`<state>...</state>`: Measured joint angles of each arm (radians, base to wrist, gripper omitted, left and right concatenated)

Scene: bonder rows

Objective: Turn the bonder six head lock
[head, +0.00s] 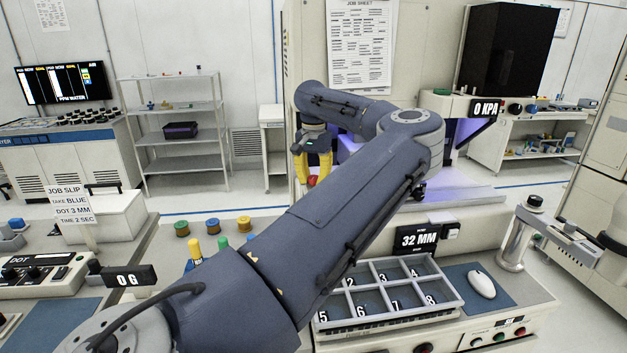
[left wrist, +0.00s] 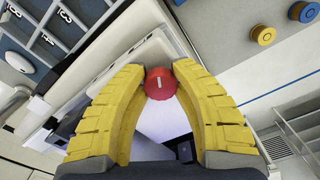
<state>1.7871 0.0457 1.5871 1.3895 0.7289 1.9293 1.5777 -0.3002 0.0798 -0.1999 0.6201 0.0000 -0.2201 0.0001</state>
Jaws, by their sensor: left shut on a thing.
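A red round knob (left wrist: 160,83) with a short white mark on its face sits between my left gripper's yellow fingertips in the left wrist view. I take it to be the bonder's head lock. In the head view the knob (head: 311,181) shows small just below the fingers, in front of the bonder (head: 460,185). My left gripper (head: 312,168) is shut on the knob, with a fingertip at each side of it; the fingers also fill the left wrist view (left wrist: 166,76). My left arm hides much of the bonder front. My right gripper is not in view.
A numbered compartment tray (head: 437,310) and a 32 MM display (head: 416,238) are on the bench below my arm. A white mouse (head: 481,284) lies on a blue pad to the right. Several coloured spools (head: 212,226) stand left of the arm.

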